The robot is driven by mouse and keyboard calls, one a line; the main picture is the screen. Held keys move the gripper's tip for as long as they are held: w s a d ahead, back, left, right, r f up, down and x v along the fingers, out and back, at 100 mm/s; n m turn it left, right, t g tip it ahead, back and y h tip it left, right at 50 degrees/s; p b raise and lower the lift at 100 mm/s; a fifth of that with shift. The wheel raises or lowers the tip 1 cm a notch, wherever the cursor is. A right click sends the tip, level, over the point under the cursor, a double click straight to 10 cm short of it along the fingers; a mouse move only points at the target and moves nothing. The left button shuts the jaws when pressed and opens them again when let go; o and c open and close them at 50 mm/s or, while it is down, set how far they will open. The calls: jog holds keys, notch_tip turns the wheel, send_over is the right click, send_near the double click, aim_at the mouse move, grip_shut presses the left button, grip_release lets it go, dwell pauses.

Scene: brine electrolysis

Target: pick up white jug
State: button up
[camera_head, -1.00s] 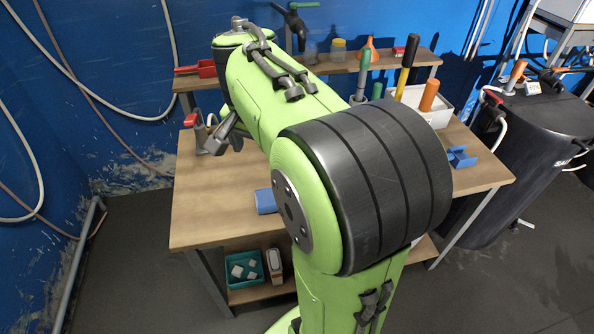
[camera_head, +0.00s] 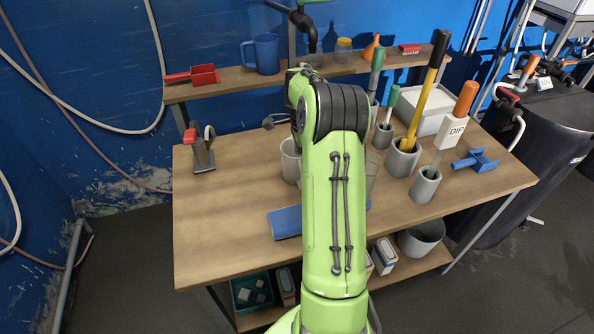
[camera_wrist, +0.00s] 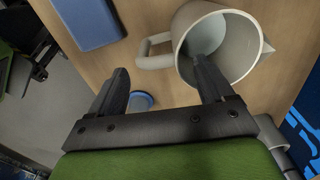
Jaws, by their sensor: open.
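The white jug (camera_head: 290,160) stands on the workbench in the head view, partly hidden behind my arm. In the wrist view the jug (camera_wrist: 249,50) is seen from above, with its round mouth showing, its handle (camera_wrist: 147,52) toward the left and its spout at the right. In the picture the right finger overlaps the near edge of the jug's mouth, and the left finger is left of the handle. I cannot tell whether either finger touches the jug.
A blue box (camera_head: 285,222) lies on the bench (camera_head: 225,235) near the jug. Grey holders (camera_head: 403,159) with upright tools stand to the right. A blue jug (camera_head: 263,54) and a red scoop (camera_head: 203,75) are on the shelf. The bench's left part is mostly clear.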

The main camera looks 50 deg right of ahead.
jog(key=f, duration=0.2)
jog(key=a+f+b, duration=0.1)
jog(key=f, duration=0.1)
jog(key=shift+s+f, duration=0.15)
jog(key=shift+f, duration=0.1)
jog(key=shift+d+f, duration=0.1)
jog(key=shift+f, duration=0.35)
jog(key=shift+c, duration=0.3)
jog(key=c, duration=1.2)
jog(key=shift+r, duration=0.1)
jog(key=shift+c, duration=0.5)
jog(key=shift+r, duration=0.1)
